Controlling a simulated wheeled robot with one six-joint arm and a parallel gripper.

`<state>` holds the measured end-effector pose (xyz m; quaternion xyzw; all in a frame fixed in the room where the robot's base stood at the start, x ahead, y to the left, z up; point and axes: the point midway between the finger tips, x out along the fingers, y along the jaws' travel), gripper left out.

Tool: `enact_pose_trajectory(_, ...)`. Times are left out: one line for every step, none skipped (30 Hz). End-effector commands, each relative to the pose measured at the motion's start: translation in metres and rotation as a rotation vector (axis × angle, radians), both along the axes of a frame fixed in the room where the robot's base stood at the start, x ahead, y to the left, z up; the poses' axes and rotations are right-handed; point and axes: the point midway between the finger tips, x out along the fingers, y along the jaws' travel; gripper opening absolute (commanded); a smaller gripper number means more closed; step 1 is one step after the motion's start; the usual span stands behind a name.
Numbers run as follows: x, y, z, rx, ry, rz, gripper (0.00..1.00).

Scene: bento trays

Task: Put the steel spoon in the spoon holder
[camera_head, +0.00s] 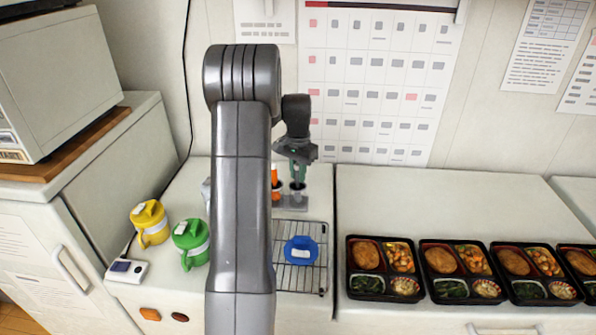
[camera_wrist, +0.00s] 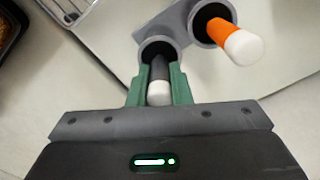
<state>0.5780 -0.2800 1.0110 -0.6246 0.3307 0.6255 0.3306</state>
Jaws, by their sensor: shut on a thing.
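The spoon holder (camera_head: 290,206) is a grey stand at the back of the counter, partly hidden by my arm in the head view. In the wrist view the holder (camera_wrist: 176,24) shows two round cups. My gripper (camera_wrist: 160,88) has its green fingers shut on the dark grey handle of the steel spoon (camera_wrist: 159,70), which ends in a white tip. The handle lines up with the nearer cup, and its lower part is hidden in or behind the rim. In the head view my gripper (camera_head: 297,165) is directly above the holder.
An orange-handled utensil (camera_wrist: 217,28) with a white tip stands in the other cup. Several bento trays (camera_head: 370,284) line the right counter.

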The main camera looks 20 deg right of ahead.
Motion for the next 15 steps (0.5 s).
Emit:
enact_pose_trajectory(0.0002, -0.0001, 0.0008, 0.000, -0.001, 0.000, 0.00)
enact_pose_trajectory(0.0002, -0.0001, 0.0008, 0.000, -0.001, 0.000, 0.00)
enact_pose_trajectory(0.0002, -0.0001, 0.0008, 0.000, -0.001, 0.000, 0.00)
enact_pose_trajectory(0.0002, -0.0001, 0.0006, 0.000, -0.001, 0.000, 0.00)
enact_pose_trajectory(0.0001, 0.0000, 0.0000, 0.000, -0.001, 0.000, 0.00)
enact_pose_trajectory(0.0001, 0.0000, -0.0013, -0.001, -0.001, 0.000, 0.00)
enact_pose_trajectory(0.0001, 0.0001, -0.0025, 0.000, 0.000, 0.000, 0.00)
enact_pose_trajectory(0.0001, 0.0000, -0.0019, -0.001, -0.001, 0.000, 0.22)
enact_pose_trajectory(0.0001, 0.0000, -0.0015, -0.001, -0.001, 0.000, 0.30)
enact_pose_trajectory(0.0001, 0.0000, -0.0014, -0.001, -0.001, 0.000, 0.36)
enact_pose_trajectory(0.0001, 0.0000, -0.0014, 0.000, -0.001, 0.000, 0.40)
enact_pose_trajectory(0.0001, 0.0000, -0.0014, 0.000, -0.001, 0.000, 0.40)
enact_pose_trajectory(0.0001, 0.0000, -0.0014, 0.000, -0.001, 0.000, 0.40)
enact_pose_trajectory(0.0001, 0.0000, -0.0013, 0.000, -0.001, 0.000, 0.40)
enact_pose_trajectory(0.0001, 0.0000, -0.0013, 0.000, -0.001, 0.000, 0.40)
